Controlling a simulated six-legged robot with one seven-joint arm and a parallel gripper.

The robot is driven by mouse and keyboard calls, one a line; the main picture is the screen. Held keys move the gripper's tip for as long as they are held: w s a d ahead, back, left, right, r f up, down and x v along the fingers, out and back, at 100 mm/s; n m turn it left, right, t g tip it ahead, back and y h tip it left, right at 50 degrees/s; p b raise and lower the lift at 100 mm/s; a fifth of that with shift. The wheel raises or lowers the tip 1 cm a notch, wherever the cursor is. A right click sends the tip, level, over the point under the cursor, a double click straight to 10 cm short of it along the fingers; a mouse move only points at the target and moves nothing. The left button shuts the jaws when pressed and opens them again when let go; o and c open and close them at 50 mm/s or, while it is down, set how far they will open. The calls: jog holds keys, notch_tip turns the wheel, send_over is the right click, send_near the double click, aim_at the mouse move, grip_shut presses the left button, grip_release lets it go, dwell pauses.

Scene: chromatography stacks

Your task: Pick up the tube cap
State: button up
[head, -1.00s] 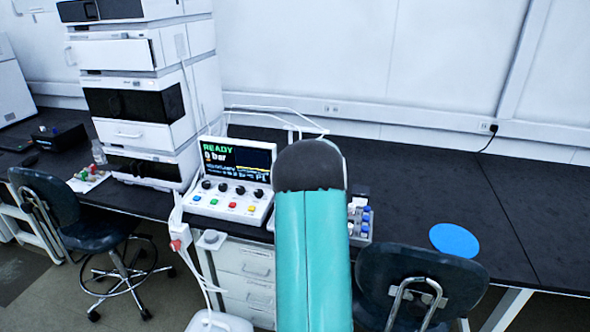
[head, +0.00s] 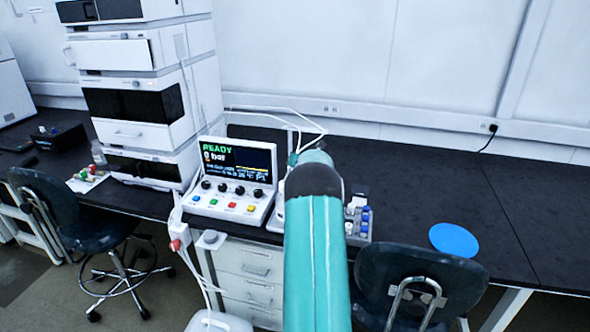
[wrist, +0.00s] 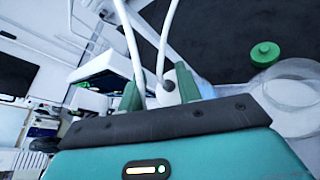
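A green round cap (wrist: 265,54) with a small knob shows in the wrist view, on the dark bench at upper right. I take it as the tube cap; I cannot pick it out in the head view. My gripper (wrist: 159,91) shows two green fingers set apart, so it is open. The cap is to the right of the fingers, clear of them. A white fitting (wrist: 178,84) with white tubes shows between the fingers in the picture; I cannot tell its depth. In the head view my teal arm hides most of the gripper.
A clear round container (wrist: 292,88) is just below the cap. In the head view, a control box (head: 233,183) stands left of my arm and a vial rack (head: 363,237) to its right. A blue disc (head: 454,239) lies on open bench. A chair (head: 420,280) stands in front.

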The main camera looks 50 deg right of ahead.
jog(key=shift+c, duration=0.4)
grip_shut()
jog(key=shift+r, duration=0.15)
